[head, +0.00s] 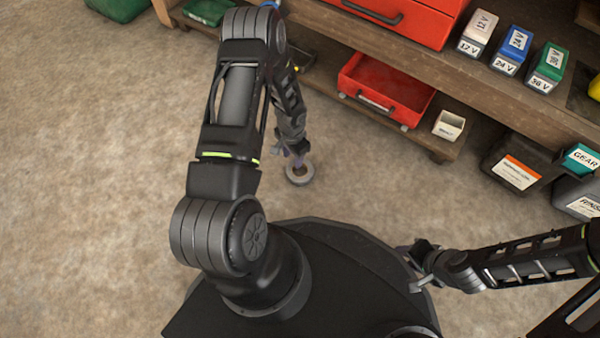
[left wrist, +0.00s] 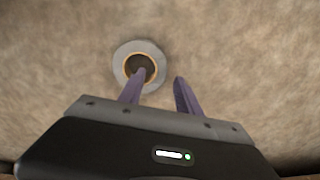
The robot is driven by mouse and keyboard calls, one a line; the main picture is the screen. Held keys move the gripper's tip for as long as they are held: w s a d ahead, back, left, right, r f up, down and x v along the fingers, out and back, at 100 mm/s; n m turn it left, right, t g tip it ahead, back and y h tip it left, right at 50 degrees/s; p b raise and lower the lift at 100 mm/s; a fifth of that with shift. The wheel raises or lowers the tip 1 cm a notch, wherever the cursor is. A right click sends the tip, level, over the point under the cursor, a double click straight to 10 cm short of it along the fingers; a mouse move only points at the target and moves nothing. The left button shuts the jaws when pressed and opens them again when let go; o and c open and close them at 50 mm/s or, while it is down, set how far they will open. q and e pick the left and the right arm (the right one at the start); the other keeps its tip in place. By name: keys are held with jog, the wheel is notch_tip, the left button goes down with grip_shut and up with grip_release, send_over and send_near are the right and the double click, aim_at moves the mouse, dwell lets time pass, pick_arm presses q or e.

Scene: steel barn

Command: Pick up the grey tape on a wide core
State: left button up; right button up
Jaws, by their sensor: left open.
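The grey tape (head: 303,182) lies flat on the floor, a grey ring on a wide tan core with an open middle. It also shows in the left wrist view (left wrist: 121,62), up and left of centre. My left gripper (head: 297,160) reaches down over it. In the left wrist view my left gripper (left wrist: 160,77) is open and empty. One purple finger overlaps the core's hole, and the other lies to the right of the ring. I cannot tell the height of the fingertips over the floor. My right gripper (head: 418,272) is beside my base, away from the tape.
A wooden bench (head: 450,60) with a low shelf stands at upper right. The shelf holds a red open bin (head: 385,90) and a small white box (head: 449,125). Dark bins (head: 518,165) stand at right. The floor at left is clear.

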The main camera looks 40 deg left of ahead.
aim_at(293, 163)
pick_arm(q)
notch_tip(293, 163, down, 3)
jog(key=shift+f+b, duration=0.1)
jog(key=shift+b, duration=0.4)
grip_shut()
dwell(0.4)
